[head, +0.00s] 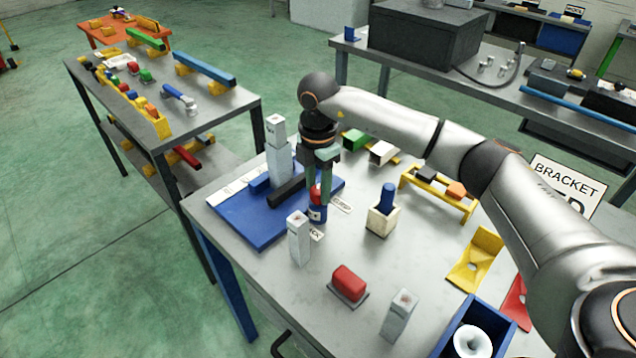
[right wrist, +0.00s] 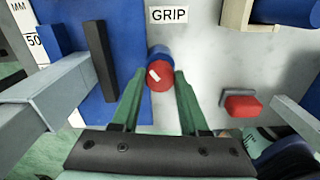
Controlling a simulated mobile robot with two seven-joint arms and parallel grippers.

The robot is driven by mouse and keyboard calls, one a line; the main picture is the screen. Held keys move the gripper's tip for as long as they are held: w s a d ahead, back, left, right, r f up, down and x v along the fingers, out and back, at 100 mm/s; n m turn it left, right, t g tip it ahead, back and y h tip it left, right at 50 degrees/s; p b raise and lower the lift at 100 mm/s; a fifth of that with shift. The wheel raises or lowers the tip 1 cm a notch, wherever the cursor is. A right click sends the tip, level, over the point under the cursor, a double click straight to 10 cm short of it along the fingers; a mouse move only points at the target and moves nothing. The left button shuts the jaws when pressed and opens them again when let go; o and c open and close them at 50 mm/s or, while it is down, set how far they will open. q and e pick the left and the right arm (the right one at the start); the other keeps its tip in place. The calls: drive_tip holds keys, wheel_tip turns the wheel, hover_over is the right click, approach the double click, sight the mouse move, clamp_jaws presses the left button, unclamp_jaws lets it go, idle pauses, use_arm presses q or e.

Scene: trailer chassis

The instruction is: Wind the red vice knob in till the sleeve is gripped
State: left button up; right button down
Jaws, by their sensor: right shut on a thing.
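My right gripper (right wrist: 160,82) is shut on the knob, with a green finger on each side. In the head view my right gripper (head: 320,185) points down from above. A black bar (head: 288,192) lies on the board beside a tall grey post (head: 278,150). I cannot tell which part is the sleeve. My left gripper is not in view.
A GRIP label (head: 341,204) lies beside the knob. Grey blocks (head: 299,240), a red block (head: 348,282) and a cream block (head: 383,219) holding a blue peg stand nearby. A yellow rack (head: 440,192) is at the right.

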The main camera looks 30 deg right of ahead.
sight(318, 190)
drive_tip(key=shift+m, duration=0.5)
drive_tip(key=shift+c, duration=2.1)
unclamp_jaws()
wheel_tip(318, 190, up, 13)
drive_tip(key=b, duration=0.1)
drive_tip(key=shift+f, duration=0.2)
drive_tip(key=shift+f, duration=0.1)
